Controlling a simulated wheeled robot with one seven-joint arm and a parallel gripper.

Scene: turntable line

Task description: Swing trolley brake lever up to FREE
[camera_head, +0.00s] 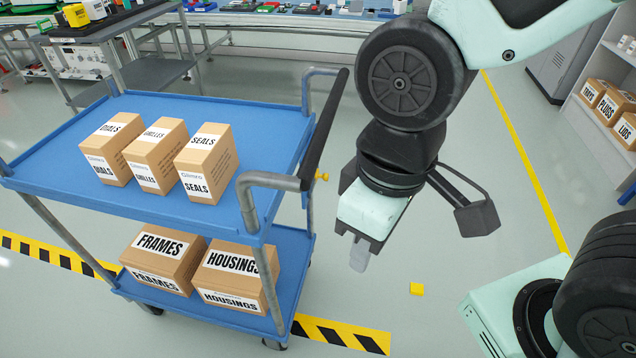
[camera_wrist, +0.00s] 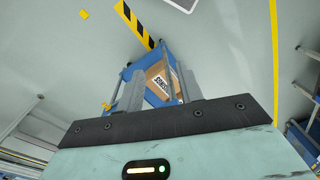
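The blue trolley (camera_head: 262,105) stands left of my arm, with a dark push bar (camera_head: 325,125) on its right end. A small yellow knob (camera_head: 323,176), apparently the brake lever's end, sticks out at that end under the bar. A small yellow-orange bit (camera_wrist: 106,105) beside the left finger in the wrist view may be the same part. No FREE marking is readable. My gripper (camera_head: 360,252) points down to the right of the trolley, apart from the knob. In the wrist view its two fingers (camera_wrist: 159,88) are spread with nothing held between them.
Boxes such as SEALS (camera_head: 207,163) stand on the top shelf; FRAMES (camera_head: 162,261) and HOUSINGS (camera_head: 236,274) on the lower shelf. Striped tape (camera_head: 345,335) runs under the trolley. Floor right of the trolley is mostly clear.

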